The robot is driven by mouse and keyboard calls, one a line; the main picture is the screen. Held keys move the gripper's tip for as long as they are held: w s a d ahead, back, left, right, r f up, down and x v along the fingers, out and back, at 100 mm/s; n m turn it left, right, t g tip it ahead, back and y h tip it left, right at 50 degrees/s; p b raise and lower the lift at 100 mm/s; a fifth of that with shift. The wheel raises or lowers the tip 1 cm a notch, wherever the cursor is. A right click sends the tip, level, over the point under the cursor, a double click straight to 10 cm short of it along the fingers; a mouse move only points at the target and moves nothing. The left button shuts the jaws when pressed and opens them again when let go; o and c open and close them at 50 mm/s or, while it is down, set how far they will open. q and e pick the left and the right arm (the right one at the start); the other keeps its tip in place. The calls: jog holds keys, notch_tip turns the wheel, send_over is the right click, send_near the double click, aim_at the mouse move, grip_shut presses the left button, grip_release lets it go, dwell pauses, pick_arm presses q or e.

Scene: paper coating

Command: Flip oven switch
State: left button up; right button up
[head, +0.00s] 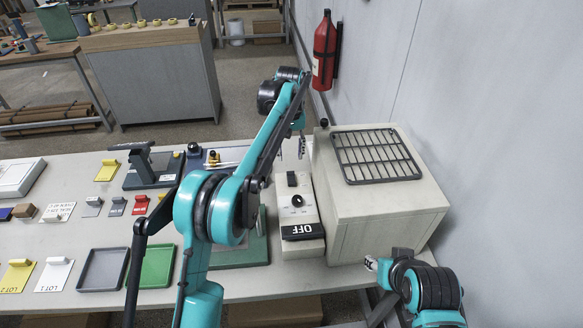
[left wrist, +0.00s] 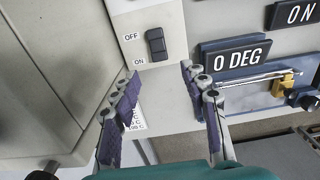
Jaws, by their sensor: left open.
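The oven switch (head: 291,179) is a small black rocker on a pale control box beside the big beige oven (head: 385,215). In the left wrist view the switch (left wrist: 156,44) sits between the printed words OFF and ON. My left gripper (left wrist: 160,75) is open and empty, its purple-padded fingers spread either side of the switch in that view, apart from it. In the head view my left gripper (head: 301,148) is small, beyond the control box's far end. My right gripper (head: 371,263) shows only slightly by the oven's front corner; its fingers are unclear.
A black knob (head: 297,200) and a black OFF plate (head: 303,231) sit on the control box. A dark grille (head: 376,155) lies on the oven. A 0 DEG plate (left wrist: 235,57) stands to the right in the left wrist view. Trays and tags cover the table's left.

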aim_at(290, 172)
pick_arm(q)
jog(key=shift+w+f, duration=0.25)
jog(key=shift+f, duration=0.3)
jog(key=shift+w+f, duration=0.25)
jog(key=shift+f, duration=0.25)
notch_tip(290, 172, down, 6)
jog(key=b, duration=0.2)
jog(key=shift+s+b, duration=0.15)
jog(key=shift+b, duration=0.25)
jog(key=shift+f, duration=0.15)
pick_arm(e)
jog(key=f, duration=0.3)
jog(key=shift+w+f, duration=0.15)
jog(key=shift+w, duration=0.15)
